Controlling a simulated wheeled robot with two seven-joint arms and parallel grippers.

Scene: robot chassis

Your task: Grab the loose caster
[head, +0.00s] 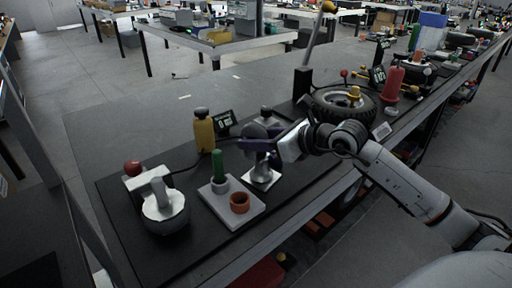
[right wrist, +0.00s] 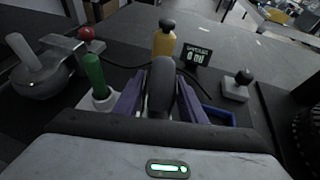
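The loose caster has a dark wheel and a white base plate (head: 262,178), and it stands on the black mat. Its dark wheel (right wrist: 162,85) fills the middle of the right wrist view. My right gripper (head: 260,143) reaches it from the right, with purple fingers on both sides of the wheel. In the right wrist view my right gripper (right wrist: 162,92) has the wheel between its fingers, with hardly any gap showing. I cannot tell whether the fingers press on it. My left gripper is not in view.
A white block (head: 248,212) with a green peg (head: 217,165) and an orange ring (head: 239,203) stands close left. A yellow bottle (head: 204,133) and a small dark display (head: 224,122) are behind. A tyre (head: 328,112) lies right, and a grey round fixture (head: 172,212) is far left.

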